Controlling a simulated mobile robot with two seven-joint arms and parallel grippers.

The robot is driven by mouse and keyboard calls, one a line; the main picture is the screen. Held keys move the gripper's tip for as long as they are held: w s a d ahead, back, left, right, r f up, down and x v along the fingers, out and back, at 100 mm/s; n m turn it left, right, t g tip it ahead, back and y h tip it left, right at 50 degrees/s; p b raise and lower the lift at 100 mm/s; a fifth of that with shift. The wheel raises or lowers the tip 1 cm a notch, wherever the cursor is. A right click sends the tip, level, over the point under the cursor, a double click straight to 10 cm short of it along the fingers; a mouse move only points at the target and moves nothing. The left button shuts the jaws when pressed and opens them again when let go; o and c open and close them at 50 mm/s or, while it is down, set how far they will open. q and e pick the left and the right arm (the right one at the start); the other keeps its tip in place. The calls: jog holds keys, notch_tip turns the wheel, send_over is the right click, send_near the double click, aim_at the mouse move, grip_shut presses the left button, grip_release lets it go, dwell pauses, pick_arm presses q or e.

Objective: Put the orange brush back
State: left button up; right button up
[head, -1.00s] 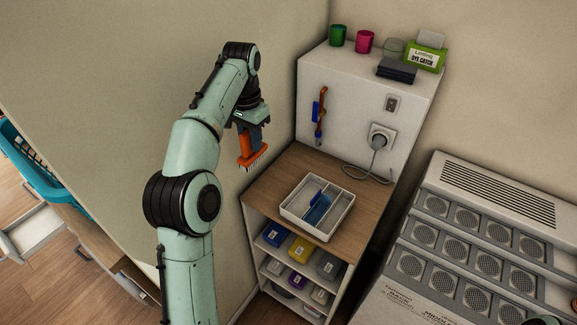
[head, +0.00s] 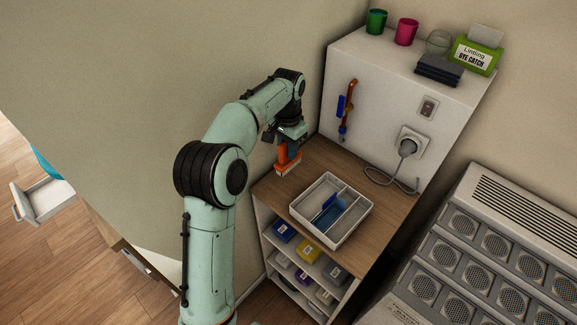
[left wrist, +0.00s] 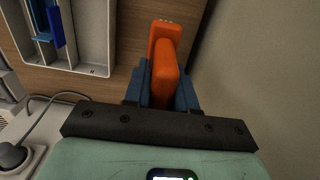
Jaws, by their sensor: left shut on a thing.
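My left gripper (head: 290,146) is shut on the orange brush (head: 284,166) and holds it with its bristles down, near the back left part of the wooden counter. I cannot tell whether the bristles touch the counter. In the left wrist view the orange brush (left wrist: 165,72) sits between the dark blue fingers. A white divided tray (head: 362,205) lies on the counter, to the right of the brush in the head view. A blue brush (head: 327,204) lies in the tray. My right gripper does not show.
A blue and brown tool (head: 346,104) hangs on the white back panel near a plugged socket (head: 408,145) with a grey cable. Cubbies with coloured boxes (head: 284,232) sit below the counter. Cups (head: 406,32) stand on top. A vented unit (head: 500,245) is at right.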

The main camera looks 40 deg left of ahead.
aim_at(289, 164)
pick_arm(q)
jog(key=shift+s+f, duration=0.1)
jog(key=shift+f, duration=0.45)
notch_tip(289, 164, down, 6)
jog(key=shift+r+b, duration=0.1)
jog(key=shift+b, duration=0.4)
jog(key=shift+w, duration=0.2)
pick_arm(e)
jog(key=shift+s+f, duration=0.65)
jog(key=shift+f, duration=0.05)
pick_arm(q)
jog(key=o, duration=0.9)
jog(key=shift+f, duration=0.25)
jog(key=shift+o, duration=0.2)
